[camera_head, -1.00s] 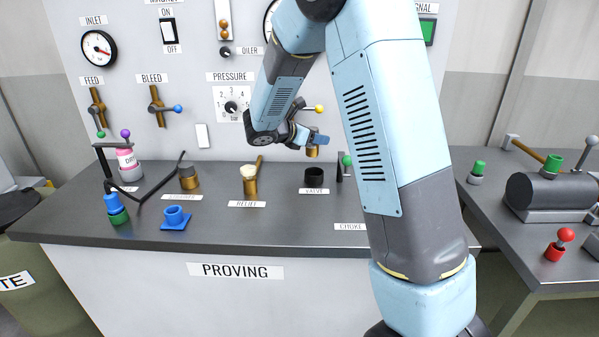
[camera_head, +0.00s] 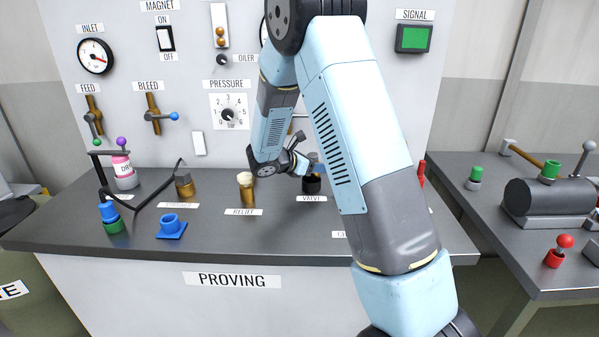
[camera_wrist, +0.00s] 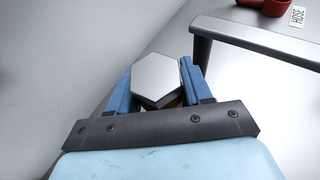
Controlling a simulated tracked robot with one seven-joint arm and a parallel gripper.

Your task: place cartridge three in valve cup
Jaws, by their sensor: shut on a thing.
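My gripper (camera_head: 312,168) is over the black valve cup (camera_head: 312,186) in the head view, behind the "VALVE" label on the bench. In the wrist view my gripper (camera_wrist: 158,85) has its blue fingers shut on the cartridge (camera_wrist: 156,76). The cartridge has a grey hexagonal top, with a sliver of brass showing below it. The blue fingers hide most of its body in the head view. I cannot tell whether its lower end is inside the cup or just above it.
A brass relief piece (camera_head: 247,188) with a pale top stands left of the cup. My arm hides the bench to the right.

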